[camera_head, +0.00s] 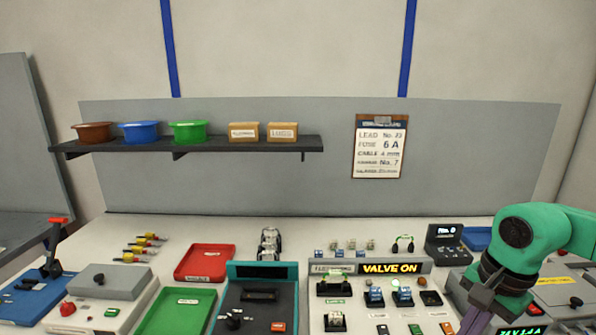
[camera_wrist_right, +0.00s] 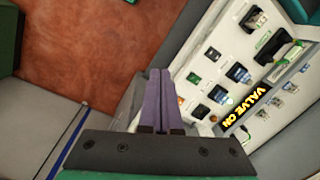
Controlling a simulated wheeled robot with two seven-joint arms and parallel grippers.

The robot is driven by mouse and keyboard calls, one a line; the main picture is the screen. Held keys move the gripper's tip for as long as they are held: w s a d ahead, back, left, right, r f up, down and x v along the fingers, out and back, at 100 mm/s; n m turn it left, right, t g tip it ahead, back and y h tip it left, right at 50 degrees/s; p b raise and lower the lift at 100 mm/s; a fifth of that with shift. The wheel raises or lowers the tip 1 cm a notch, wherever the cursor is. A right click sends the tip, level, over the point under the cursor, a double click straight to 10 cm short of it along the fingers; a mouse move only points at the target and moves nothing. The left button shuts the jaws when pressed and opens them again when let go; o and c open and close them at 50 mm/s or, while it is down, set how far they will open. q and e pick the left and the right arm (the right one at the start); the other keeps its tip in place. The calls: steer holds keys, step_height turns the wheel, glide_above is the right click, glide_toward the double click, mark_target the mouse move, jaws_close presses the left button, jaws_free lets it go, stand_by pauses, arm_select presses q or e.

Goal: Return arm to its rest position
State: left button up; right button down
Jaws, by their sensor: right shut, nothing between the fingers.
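My right arm, green and dark grey, comes in from the right in the head view. My right gripper (camera_head: 474,318) hangs at the front edge of the workbench, right of the white dispenser panel. In the right wrist view the purple fingers of my right gripper (camera_wrist_right: 160,75) lie together, shut with nothing between them. They point past the bench's front edge, with the reddish-brown floor (camera_wrist_right: 95,45) beyond. The panel (camera_wrist_right: 222,75) with its sockets and modules is to the right of the fingers. My left arm and left gripper are not in view.
A lit "VALVE ON" display (camera_head: 390,268) tops the panel. A shelf (camera_head: 200,147) with bowls and boxes is on the back wall.

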steer(key=w+a+r+m+t+y, duration=0.2)
steer(key=w+a+m+t+y, duration=0.8)
steer(key=m, duration=0.8)
steer(key=d+f+m+t+h, duration=0.2)
steer(key=d+f+m+h, duration=0.35)
steer(key=m, duration=0.75)
steer(key=d+f+m+t+h, duration=0.1)
steer(key=d+f+m+h, duration=0.3)
steer(key=d+m+h, duration=0.55)
steer(key=s+a+f+m+g+y, duration=0.2)
steer(key=s+a+f+m+g, duration=0.3)
steer(key=s+f+m, duration=0.35)
steer(key=s+a+f+m+g+y, duration=0.2)
steer(key=s+a+f+m+g, duration=0.35)
steer(key=s+f+m, duration=0.35)
step_height(320, 180, down, 26)
steer(key=s+n+b, duration=0.1)
steer(key=s+b, duration=0.2)
steer(key=b, duration=0.3)
arm_select(q)
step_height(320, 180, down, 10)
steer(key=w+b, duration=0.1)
steer(key=b, duration=0.3)
arm_select(e)
steer(key=s+d+f+g, duration=0.2)
steer(key=s+d+f, duration=0.1)
steer(key=s+f, duration=1.3)
step_height(320, 180, down, 4)
steer(key=shift+s+r, duration=0.25)
steer(key=shift+s, duration=0.15)
